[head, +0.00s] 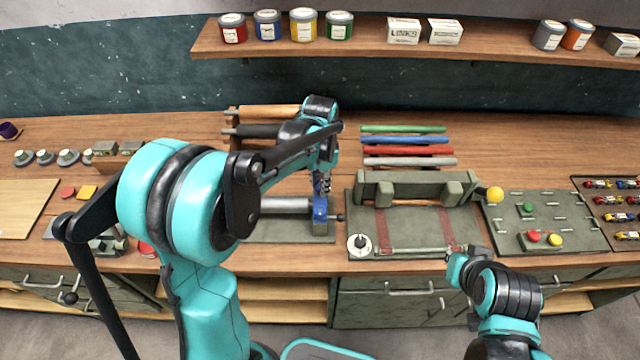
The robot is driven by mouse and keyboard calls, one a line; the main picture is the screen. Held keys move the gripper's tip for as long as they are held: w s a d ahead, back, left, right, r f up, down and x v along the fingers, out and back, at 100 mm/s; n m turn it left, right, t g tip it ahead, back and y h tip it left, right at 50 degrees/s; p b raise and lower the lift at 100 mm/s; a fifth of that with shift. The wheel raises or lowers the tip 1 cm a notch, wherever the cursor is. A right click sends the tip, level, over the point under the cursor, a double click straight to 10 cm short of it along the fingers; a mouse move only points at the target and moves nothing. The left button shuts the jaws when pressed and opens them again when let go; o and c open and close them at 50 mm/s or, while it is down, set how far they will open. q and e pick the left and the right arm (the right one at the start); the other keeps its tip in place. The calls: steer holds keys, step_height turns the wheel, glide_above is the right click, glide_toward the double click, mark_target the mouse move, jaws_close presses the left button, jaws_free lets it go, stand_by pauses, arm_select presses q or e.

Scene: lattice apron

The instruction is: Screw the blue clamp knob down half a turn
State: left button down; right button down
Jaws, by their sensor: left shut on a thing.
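A blue clamp (320,214) stands at the right end of a grey cylinder (285,204) on a green base plate (290,236), near the middle of the bench. My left arm reaches over from the left, and my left gripper (322,187) points down onto the top of the clamp. Its jaws are shut on the blue clamp knob, which is mostly hidden between the fingers. A dark handle sticks out at the clamp's right side. My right gripper (459,251) is low at the front edge of the green fixture, and its jaws are too small to read.
A green fixture (415,222) with a white dial (359,245) lies right of the clamp. Coloured rods (405,140) lie behind it. My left arm covers much of the left bench.

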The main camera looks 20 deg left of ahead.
arm_select(q)
steer(key=m, duration=0.3)
steer(key=shift+m, duration=2.2)
steer(key=c, duration=1.3)
jaws_free()
step_height(320, 180, up, 12)
